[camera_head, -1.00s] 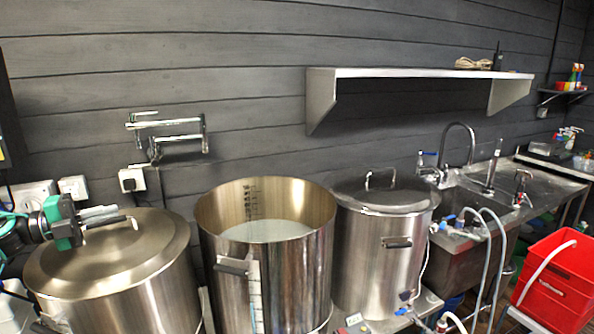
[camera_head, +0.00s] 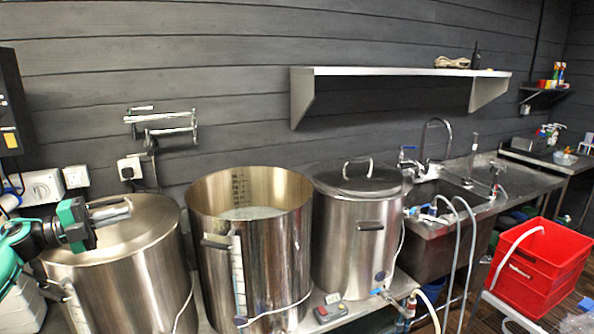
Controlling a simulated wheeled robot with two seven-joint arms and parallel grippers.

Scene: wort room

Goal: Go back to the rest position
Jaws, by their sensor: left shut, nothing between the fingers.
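My left gripper (camera_head: 112,212) comes in from the left edge, green and black with grey fingers. It is shut and empty. In the picture it overlaps the lid of the left steel kettle (camera_head: 150,270); I cannot tell how far above the lid it is. My right gripper is not in view.
An open steel pot (camera_head: 275,270) holding pale liquid and a lidded pot (camera_head: 345,250) stand right of the left kettle. A wall shelf (camera_head: 400,72) hangs above. A sink with a tap (camera_head: 437,135) and a red crate (camera_head: 540,270) are at the right. Hoses hang before the sink.

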